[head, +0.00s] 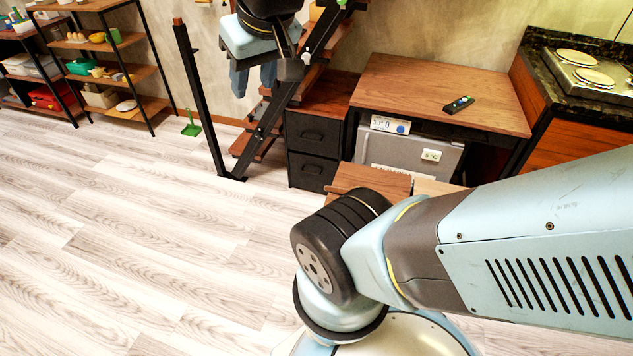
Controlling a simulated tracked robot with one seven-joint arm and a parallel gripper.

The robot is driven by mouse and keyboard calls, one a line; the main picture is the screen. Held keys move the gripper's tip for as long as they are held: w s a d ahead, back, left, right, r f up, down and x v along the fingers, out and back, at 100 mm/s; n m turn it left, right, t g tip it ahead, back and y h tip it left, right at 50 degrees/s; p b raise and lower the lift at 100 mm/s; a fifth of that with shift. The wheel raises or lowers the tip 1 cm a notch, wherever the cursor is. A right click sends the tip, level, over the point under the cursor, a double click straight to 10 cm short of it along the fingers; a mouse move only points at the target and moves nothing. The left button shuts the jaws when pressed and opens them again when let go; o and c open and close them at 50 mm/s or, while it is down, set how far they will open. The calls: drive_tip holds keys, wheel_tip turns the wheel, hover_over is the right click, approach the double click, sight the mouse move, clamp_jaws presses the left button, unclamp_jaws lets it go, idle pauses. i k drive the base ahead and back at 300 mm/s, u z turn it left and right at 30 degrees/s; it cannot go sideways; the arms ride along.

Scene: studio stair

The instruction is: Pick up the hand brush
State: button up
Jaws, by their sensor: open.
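A small green thing (191,127) with a thin upright handle stands on the floor by the foot of the shelf rack, at the left in the head view. It looks like the hand brush, but it is too small to be sure. My gripper (254,78) hangs at the top middle, pointing down in front of the stair. It is open, and I see nothing between its fingers. In the picture it is above and to the right of the green thing, clearly apart from it.
A black post (198,95) and the dark stair (262,135) stand right of the green thing. A shelf rack (140,75) holds several items. A wooden desk (415,85) bears a dark remote-like thing (459,104). A drawer unit (312,135) stands beside it. The pale floor (120,230) at left is clear.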

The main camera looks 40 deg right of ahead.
sight(330, 189)
drive_tip(key=z, duration=1.05)
drive_tip(key=i, duration=0.1)
drive_tip(key=u, duration=2.6)
drive_tip(key=k, duration=0.95)
drive_tip(key=z, duration=5.1)
drive_tip(key=k, duration=0.15)
drive_tip(key=u, duration=1.85)
